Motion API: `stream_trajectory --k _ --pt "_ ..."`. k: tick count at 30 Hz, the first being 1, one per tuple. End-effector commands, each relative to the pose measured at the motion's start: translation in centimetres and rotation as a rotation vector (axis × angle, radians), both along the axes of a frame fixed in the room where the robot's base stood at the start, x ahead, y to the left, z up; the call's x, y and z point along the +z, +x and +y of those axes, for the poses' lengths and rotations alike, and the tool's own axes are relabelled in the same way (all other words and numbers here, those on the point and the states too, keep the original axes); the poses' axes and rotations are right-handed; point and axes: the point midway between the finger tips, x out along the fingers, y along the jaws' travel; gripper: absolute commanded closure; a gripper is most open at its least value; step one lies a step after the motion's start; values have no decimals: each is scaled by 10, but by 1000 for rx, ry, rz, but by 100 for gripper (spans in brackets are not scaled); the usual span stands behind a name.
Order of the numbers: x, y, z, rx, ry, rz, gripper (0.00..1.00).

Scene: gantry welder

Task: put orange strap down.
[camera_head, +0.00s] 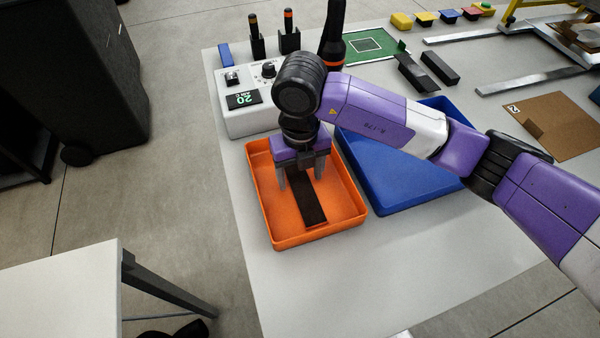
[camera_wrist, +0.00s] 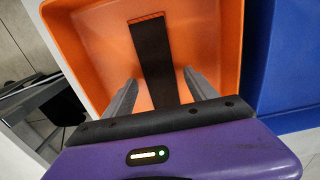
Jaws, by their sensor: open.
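A dark, nearly black strap (camera_head: 312,208) lies lengthwise in the orange tray (camera_head: 282,243); I see no clearly orange strap. In the wrist view the strap (camera_wrist: 151,45) runs from near the tray's far wall back between my fingers. My gripper (camera_head: 301,179) is over the tray, pointing down, with its fingers apart on either side of the strap. It is open in the wrist view (camera_wrist: 160,77) too, and neither finger appears to press on the strap. The strap's near end is hidden by my gripper's body in the wrist view.
A blue tray (camera_head: 395,208) stands right beside the orange one, under my arm. A white control box (camera_head: 243,120) is behind the orange tray, with black holders (camera_head: 289,41) beyond it. The white table's front part (camera_head: 330,290) is clear.

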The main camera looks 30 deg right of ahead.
Motion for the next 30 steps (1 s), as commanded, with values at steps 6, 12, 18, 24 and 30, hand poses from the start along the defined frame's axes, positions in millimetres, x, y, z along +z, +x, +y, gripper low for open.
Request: stream_trajectory --k 6,12,18,24,30 --pt "37 2 0 4 -2 -7 34" --pt "78 1 0 3 -3 -5 34" --pt "107 1 0 1 -2 -4 34" --pt "118 0 0 1 0 -2 34" --pt "119 0 0 1 0 -2 34"
